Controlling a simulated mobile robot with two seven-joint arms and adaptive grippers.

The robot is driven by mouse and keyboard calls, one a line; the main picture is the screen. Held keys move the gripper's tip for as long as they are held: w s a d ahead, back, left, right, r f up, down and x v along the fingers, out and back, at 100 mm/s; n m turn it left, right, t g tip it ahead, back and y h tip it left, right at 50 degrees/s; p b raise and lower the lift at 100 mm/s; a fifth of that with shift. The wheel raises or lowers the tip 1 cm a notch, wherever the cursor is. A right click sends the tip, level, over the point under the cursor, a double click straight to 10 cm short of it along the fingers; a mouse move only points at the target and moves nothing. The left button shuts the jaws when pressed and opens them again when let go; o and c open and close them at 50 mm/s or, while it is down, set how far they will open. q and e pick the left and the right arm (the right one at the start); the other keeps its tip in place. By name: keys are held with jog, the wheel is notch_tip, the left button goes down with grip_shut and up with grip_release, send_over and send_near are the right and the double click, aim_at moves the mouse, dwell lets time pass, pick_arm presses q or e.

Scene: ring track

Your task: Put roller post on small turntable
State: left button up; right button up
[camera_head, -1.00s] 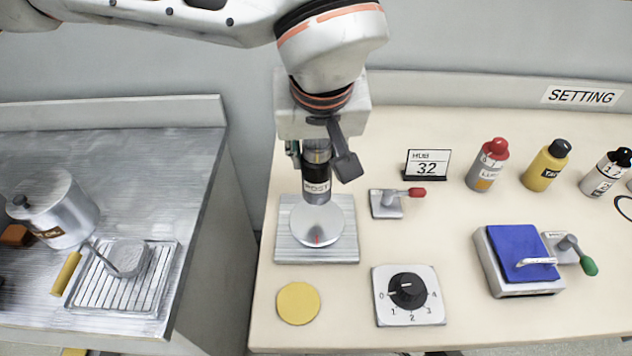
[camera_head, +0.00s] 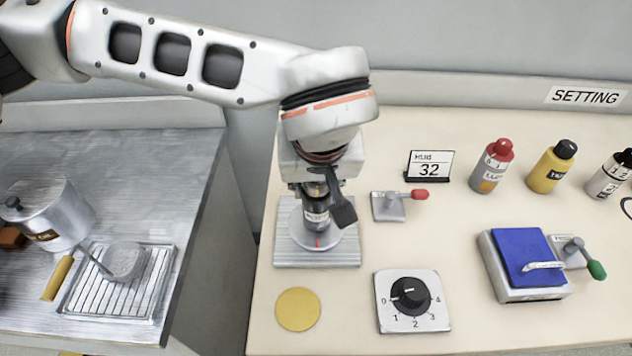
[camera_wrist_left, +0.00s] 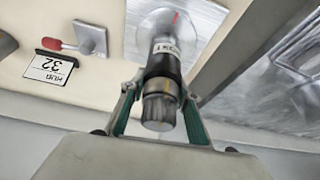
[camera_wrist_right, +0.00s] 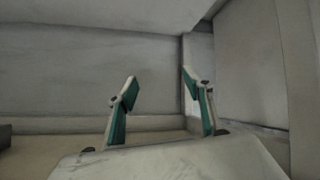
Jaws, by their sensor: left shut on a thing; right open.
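The roller post (camera_head: 317,212) is a dark cylinder with a white label and a metal knob end. It is upright at the small turntable (camera_head: 337,240), a round silver disc with a red mark on a ridged square base. My left gripper (camera_head: 315,186) is shut on the post from above. In the left wrist view the post (camera_wrist_left: 163,70) sits between the green-padded fingers (camera_wrist_left: 160,108), its far end over the disc (camera_wrist_left: 172,22). I cannot tell if it touches the disc. My right gripper (camera_wrist_right: 160,95) is open and empty, facing bare grey walls.
Right of the turntable are a red-handled lever (camera_head: 392,206), a dial (camera_head: 411,298) and a "32" sign (camera_head: 430,165). A yellow disc (camera_head: 298,309) lies in front. A blue-topped block (camera_head: 527,260) and several bottles (camera_head: 491,165) stand farther right. A pot (camera_head: 52,213) stands left.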

pick_arm(q)
jog(key=o, duration=1.3)
jog(key=p+v, duration=0.2)
jog(key=v, duration=0.8)
jog(key=shift+r, duration=0.45)
jog(key=shift+s+r, duration=0.35)
jog(key=shift+r, duration=0.3)
jog(key=shift+s+f, duration=0.1)
